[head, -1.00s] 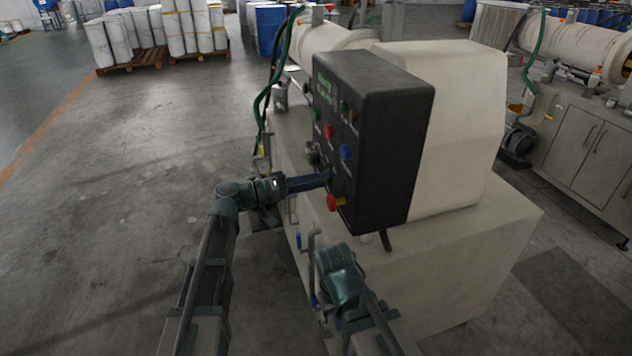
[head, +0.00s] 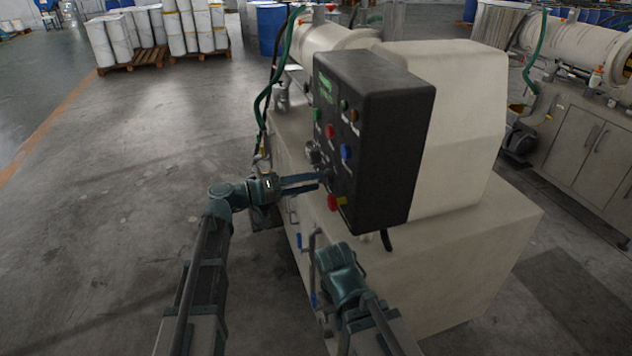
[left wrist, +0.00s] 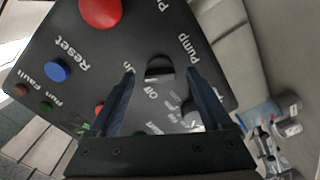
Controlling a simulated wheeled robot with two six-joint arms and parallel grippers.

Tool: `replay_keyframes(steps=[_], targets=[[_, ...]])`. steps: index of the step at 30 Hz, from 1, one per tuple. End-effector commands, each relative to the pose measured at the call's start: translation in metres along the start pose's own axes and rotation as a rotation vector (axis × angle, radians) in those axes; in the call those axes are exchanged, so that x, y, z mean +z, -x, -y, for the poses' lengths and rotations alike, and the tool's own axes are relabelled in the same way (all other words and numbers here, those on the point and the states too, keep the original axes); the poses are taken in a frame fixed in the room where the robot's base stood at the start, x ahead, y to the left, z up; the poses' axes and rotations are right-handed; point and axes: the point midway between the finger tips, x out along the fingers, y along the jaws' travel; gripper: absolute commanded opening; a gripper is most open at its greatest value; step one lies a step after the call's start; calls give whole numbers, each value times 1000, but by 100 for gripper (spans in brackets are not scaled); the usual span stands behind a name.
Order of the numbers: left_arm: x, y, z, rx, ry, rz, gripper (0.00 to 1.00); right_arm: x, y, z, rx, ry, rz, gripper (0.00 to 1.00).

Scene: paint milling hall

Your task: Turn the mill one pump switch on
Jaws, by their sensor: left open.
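The pump switch (left wrist: 159,68) is a black rotary knob on the dark control panel (head: 385,150) of the near mill. In the left wrist view, "Pump", "On" and "Off" lettering stands around it. I cannot tell which mark it points to. My left gripper (head: 321,181) is open in front of the panel's lower part. In the left wrist view its two fingers (left wrist: 160,80) lie on either side of the knob with visible gaps. I cannot tell how far the tips are from the panel face. My right arm shows at the bottom, but its gripper does not.
A red mushroom button (head: 333,202) sits just below the left fingers. A blue Reset button (left wrist: 57,70), a red button (head: 328,131) and small lamps share the panel. A second mill (head: 590,130) stands at right. Open floor lies to the left.

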Motion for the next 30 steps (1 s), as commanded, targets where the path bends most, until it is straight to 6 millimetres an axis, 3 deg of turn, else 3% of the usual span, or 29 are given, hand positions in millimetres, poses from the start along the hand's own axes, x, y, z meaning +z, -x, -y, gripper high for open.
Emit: replay_keyframes(steps=[9, 15, 21, 30], targets=[[0, 71, 0, -3, 0, -4, 82, 0, 0, 0, 0, 0, 0, 0], [0, 103, 0, -2, -1, -3, 82, 0, 0, 0, 0, 0, 0, 0], [0, 119, 0, -1, -1, -1, 82, 0, 0, 0, 0, 0, 0, 0], [0, 121, 0, -1, -1, 0, 82, 0, 0, 0, 0, 0, 0, 0]])
